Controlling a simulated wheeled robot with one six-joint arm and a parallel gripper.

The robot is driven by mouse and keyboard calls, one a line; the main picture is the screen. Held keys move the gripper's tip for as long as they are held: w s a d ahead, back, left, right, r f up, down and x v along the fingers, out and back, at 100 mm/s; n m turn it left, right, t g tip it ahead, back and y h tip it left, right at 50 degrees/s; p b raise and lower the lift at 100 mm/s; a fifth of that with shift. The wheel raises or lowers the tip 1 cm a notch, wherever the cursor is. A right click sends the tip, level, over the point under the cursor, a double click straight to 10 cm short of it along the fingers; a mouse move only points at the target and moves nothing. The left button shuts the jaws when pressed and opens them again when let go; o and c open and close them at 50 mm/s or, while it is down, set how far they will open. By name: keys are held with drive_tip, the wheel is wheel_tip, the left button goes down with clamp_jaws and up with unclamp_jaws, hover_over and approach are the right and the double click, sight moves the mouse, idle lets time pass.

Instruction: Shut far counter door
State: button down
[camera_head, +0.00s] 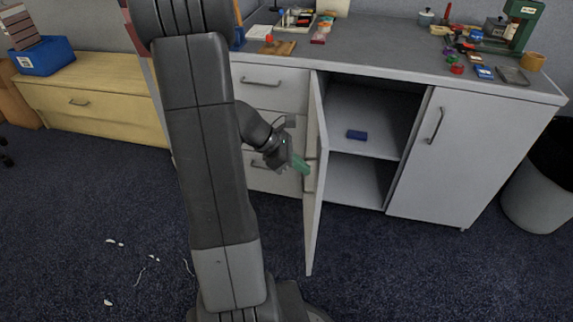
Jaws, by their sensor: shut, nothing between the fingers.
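The counter (400,72) has a white door (315,190) on its left side that stands wide open, swung out toward me and seen nearly edge-on. The right door (455,155) is shut. My gripper (301,165) has green fingertips and is shut and empty. It is at the left, outer side of the open door, close to its face. I cannot tell whether it touches the door.
Drawers (262,85) are behind my gripper, left of the door. A wooden cabinet (95,95) with a blue box (42,56) is at the left. White scraps (122,243) lie on the carpet. Small items cover the counter top.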

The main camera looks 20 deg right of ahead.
drive_tip(key=shift+s+d, duration=0.2)
drive_tip(key=shift+d, duration=0.5)
